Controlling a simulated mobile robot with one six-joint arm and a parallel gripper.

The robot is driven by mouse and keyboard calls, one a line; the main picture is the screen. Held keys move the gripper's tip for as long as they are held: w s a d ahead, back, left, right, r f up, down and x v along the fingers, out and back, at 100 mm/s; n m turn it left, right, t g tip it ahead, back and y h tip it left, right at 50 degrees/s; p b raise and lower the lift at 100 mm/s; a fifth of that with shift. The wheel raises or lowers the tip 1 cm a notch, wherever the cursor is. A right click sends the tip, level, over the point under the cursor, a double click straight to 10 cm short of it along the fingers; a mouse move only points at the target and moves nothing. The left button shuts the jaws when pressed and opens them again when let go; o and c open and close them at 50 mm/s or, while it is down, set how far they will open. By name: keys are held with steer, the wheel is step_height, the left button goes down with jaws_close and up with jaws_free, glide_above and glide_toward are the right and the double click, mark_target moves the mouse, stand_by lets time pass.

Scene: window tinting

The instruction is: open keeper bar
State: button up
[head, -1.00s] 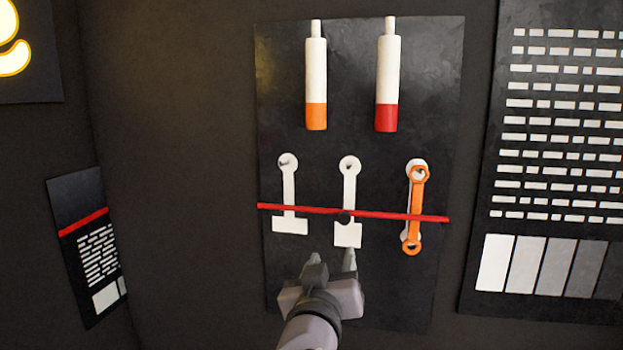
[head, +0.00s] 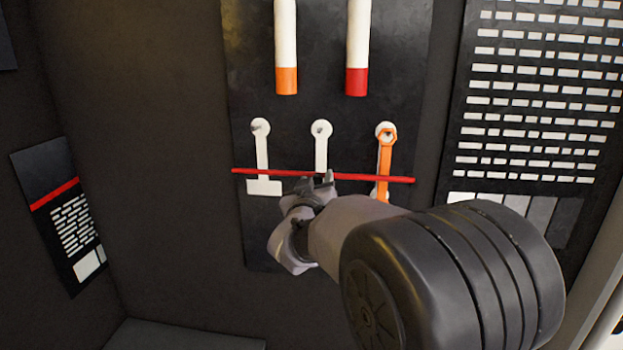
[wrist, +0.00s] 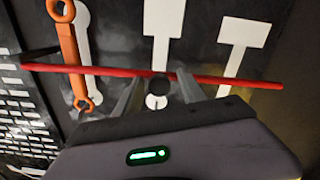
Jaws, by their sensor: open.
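The keeper bar is a thin red bar (head: 268,172) lying across the lower part of a black tool board (head: 400,100). It also crosses the wrist view (wrist: 235,82). A dark round knob (wrist: 159,87) sits near the bar's middle. My gripper (head: 317,182) is at the bar's middle in the head view and hides the knob there. In the wrist view, the open fingers of my gripper (wrist: 157,90) stand on either side of the knob. I cannot tell whether they touch it.
Behind the bar are two white tool shapes (head: 262,155) (head: 321,150) and an orange wrench (head: 384,160). An orange-ended cylinder (head: 286,50) and a red-ended cylinder (head: 357,50) hang above. A panel with pale strips (head: 540,90) is at right.

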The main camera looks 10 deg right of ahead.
steer(key=shift+s, duration=0.1)
steer(key=shift+c, duration=1.3)
jaws_close()
